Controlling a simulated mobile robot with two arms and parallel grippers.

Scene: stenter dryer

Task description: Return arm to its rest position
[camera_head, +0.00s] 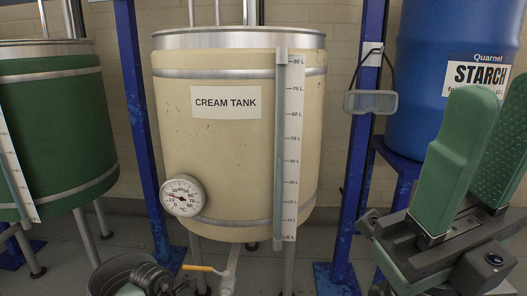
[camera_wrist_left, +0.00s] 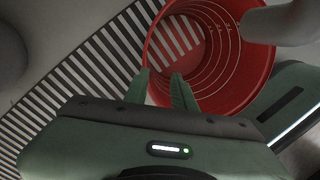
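My right gripper (camera_head: 482,120) is at the right of the head view, its two green fingers pointing up and apart with nothing seen between them. My left gripper (camera_wrist_left: 160,76) shows in the left wrist view, with two green fingers a small gap apart. A red bucket (camera_wrist_left: 258,80) with ring lines inside lies beyond its fingertips, seen from above. The fingers overlap the bucket's near left rim in the picture; I cannot tell whether they touch it.
The cream tank (camera_head: 235,140) stands in the middle between blue posts, with a dial gauge (camera_head: 183,196) and a yellow-handled valve (camera_head: 205,269). A green tank (camera_head: 55,125) is at left. Goggles (camera_head: 371,101) hang near the blue starch barrel (camera_head: 425,60). A floor grating (camera_wrist_left: 85,65) lies below.

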